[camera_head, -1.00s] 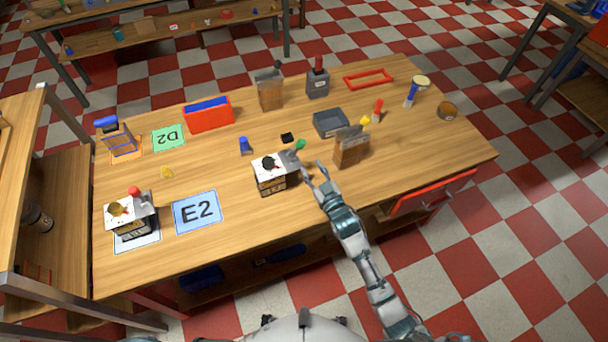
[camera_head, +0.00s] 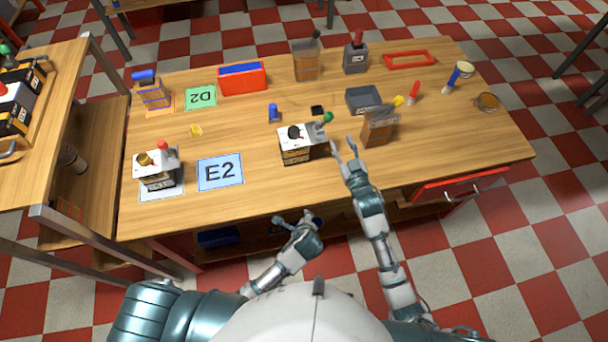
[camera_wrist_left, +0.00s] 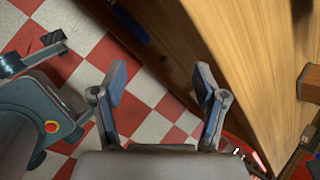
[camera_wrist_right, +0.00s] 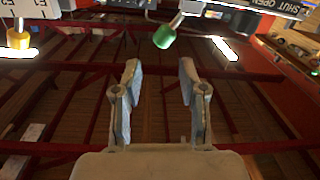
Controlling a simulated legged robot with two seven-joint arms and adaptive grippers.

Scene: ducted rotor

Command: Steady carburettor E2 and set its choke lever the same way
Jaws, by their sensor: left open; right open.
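A boxy carburettor with a white top, black cap and green-tipped lever (camera_head: 296,143) stands on the bench, right of the blue E2 card (camera_head: 220,173). Its green lever tip (camera_wrist_right: 164,37) shows above my fingers in the right wrist view, near a SHUT/OPEN plate (camera_wrist_right: 290,9). A similar unit with a red-tipped lever and brass cap (camera_head: 157,168) stands left of the card. I cannot read which unit is E2. My right gripper (camera_head: 344,150) is open and empty, just right of the green-lever unit. My left gripper (camera_head: 297,220) is open and empty by the bench's front edge.
A wood-and-metal block (camera_head: 378,130) stands close right of my right gripper. A grey tray (camera_head: 363,108), blue peg (camera_head: 273,114) and small black block (camera_head: 317,110) lie behind. The bench front between the E2 card and right gripper is mostly clear.

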